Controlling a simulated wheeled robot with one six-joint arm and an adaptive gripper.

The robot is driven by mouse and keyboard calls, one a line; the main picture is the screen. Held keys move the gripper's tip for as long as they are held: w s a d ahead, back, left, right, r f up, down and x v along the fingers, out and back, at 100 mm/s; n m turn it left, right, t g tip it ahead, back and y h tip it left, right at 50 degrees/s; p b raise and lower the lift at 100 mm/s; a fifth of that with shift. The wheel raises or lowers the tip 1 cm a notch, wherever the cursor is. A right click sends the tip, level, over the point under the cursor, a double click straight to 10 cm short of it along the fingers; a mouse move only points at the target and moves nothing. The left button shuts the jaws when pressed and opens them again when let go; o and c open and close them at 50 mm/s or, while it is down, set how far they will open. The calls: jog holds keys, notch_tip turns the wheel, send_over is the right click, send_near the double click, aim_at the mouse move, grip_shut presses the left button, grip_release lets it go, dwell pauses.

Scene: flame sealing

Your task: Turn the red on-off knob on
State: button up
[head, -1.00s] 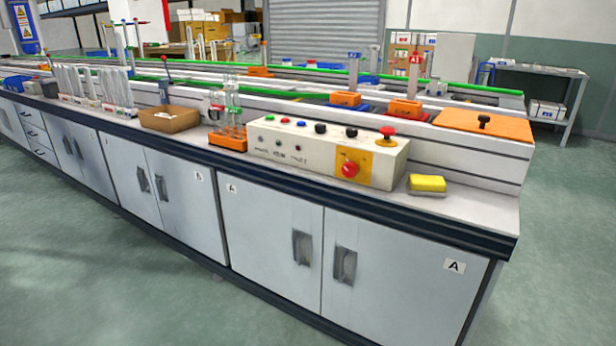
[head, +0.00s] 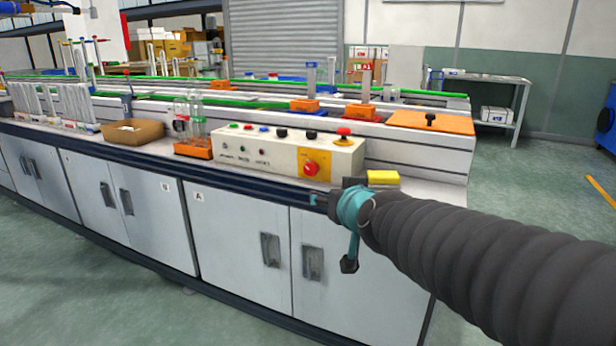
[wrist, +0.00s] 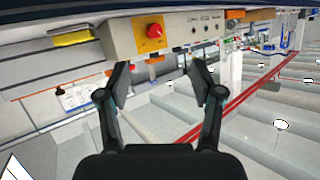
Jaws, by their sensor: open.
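The red on-off knob (head: 311,168) sits on a yellow plate on the sloped front of a cream control box (head: 285,153). In the wrist view the knob (wrist: 154,31) is unobstructed near the top, on its yellow plate (wrist: 151,40). My gripper (head: 320,200) is below the box front and slightly right of the knob in the head view. In the wrist view my gripper (wrist: 158,72) is open and empty, with its two fingers spread wide. The knob lies beyond the fingertips, and nothing touches it.
A red mushroom button (head: 343,131) and several small buttons are on the box top. A yellow sponge-like block (head: 383,177) lies right of the box. An orange rack with glass bottles (head: 193,152) stands at its left. The bench's dark edge runs below.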

jog(key=w+a+m+t+h+b, duration=0.1)
jog(key=w+a+m+t+h, duration=0.2)
jog(key=w+a, duration=0.5)
jog(key=m+t+h+b, duration=0.1)
jog(key=m+h+b, duration=0.15)
jog(key=h, duration=0.45)
send_near(310, 171)
jog(key=p+x, duration=0.1)
jog(key=x, duration=0.8)
jog(key=shift+w, duration=0.45)
jog(key=shift+m, duration=0.25)
jog(key=c, duration=1.1)
